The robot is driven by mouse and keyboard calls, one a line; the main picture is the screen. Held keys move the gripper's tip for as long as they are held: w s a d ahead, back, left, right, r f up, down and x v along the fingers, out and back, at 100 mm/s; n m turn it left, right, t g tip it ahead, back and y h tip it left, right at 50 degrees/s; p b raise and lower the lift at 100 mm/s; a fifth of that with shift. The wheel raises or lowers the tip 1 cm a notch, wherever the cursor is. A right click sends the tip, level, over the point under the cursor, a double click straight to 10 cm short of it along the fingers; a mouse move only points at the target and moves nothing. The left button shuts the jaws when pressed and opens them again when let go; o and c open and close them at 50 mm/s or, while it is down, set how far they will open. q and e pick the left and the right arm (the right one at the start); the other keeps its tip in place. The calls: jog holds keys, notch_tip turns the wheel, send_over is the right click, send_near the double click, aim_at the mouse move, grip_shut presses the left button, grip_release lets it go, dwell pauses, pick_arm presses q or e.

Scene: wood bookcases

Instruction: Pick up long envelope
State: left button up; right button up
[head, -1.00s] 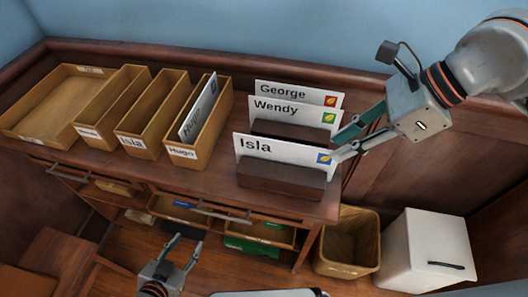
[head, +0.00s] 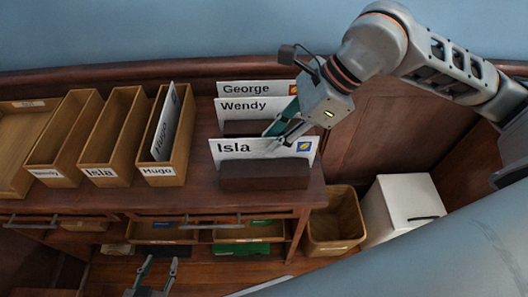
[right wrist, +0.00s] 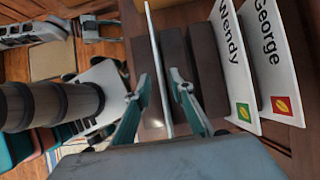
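A long white envelope marked Isla (head: 240,149), with a blue stamp, stands upright in the front slot of a dark wooden holder (head: 265,178). Behind it stand white envelopes marked Wendy (head: 245,105) and George (head: 245,88). My right gripper (head: 272,140) is at the right part of the Isla envelope's top edge. In the right wrist view, its two fingers (right wrist: 162,84) are apart, one on each side of the edge-on Isla envelope (right wrist: 158,60), with gaps visible. My left gripper (head: 160,262) is open and empty, low in front of the desk.
Wooden trays labelled Wendy (head: 45,173), Isla (head: 100,173) and Hugo (head: 160,171) stand left of the holder. The Hugo tray holds an envelope (head: 166,122). Drawers (head: 180,236) are below. A wooden bin (head: 333,240) and white cabinet (head: 398,215) stand at right.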

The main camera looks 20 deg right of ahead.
aim_at(264, 146)
jog(key=x, duration=0.3)
jog(key=shift+w+a+f, duration=0.15)
jog(key=shift+a, duration=0.05)
grip_shut()
notch_tip(264, 146, up, 20)
jog(key=p, duration=0.1)
jog(key=shift+p, duration=0.35)
